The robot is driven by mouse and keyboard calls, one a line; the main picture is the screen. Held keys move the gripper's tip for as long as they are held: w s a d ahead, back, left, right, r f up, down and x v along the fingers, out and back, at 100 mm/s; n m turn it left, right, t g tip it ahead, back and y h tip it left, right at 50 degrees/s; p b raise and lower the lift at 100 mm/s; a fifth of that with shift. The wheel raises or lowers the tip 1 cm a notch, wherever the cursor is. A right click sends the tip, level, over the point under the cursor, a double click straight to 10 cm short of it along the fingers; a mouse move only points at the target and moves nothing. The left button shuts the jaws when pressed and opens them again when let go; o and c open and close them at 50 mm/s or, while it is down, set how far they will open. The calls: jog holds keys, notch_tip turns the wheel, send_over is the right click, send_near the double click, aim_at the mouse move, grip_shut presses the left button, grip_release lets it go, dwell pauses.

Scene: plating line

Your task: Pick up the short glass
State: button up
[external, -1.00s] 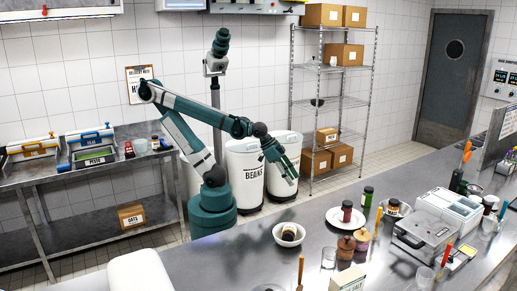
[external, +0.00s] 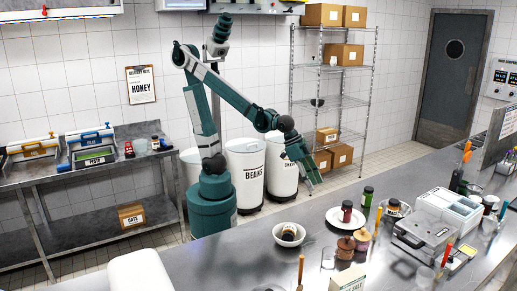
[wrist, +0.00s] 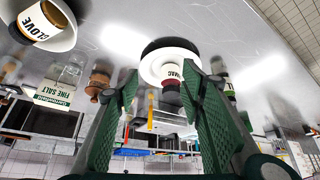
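A clear glass (external: 328,258) stands on the steel counter, left of the brown-lidded jars. It is faint in the wrist view (wrist: 75,70), above the fine salt box. Another clear glass (external: 425,276) stands farther right, near the front; I cannot tell which one is the short glass. My gripper (external: 313,184) hangs in the air near the counter's back edge, behind the plate and away from both glasses. In the wrist view my gripper (wrist: 160,72) has its two green fingers wide apart, with nothing held between them.
A white bowl (external: 299,241) holds a clove jar. A white plate (external: 333,222) carries a sumac jar (external: 347,210). A grey appliance (external: 420,236) stands right.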

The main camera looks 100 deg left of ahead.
jog(key=w+d+m+g+p, duration=0.1)
jog(key=w+d+p, duration=0.2)
jog(key=d, duration=0.4)
jog(key=w+d+m+p, duration=0.1)
jog(key=w+d+p, duration=0.25)
jog(key=d, duration=0.35)
jog(key=m+g+h+p, duration=0.1)
jog(key=m+p, duration=0.1)
jog(key=p, duration=0.4)
send_near(332, 266)
jog(key=shift+s+a+r, duration=0.15)
jog(key=shift+a+r, duration=0.35)
jog(key=shift+r, duration=0.05)
jog(key=shift+s+a+r, duration=0.2)
jog(key=shift+a+r, duration=0.3)
jog(key=shift+r, duration=0.1)
jog(key=shift+f, duration=0.1)
jog(key=shift+x, duration=1.2)
jog(key=shift+w, duration=0.1)
jog(key=shift+x, duration=2.55)
jog(key=shift+d, duration=0.1)
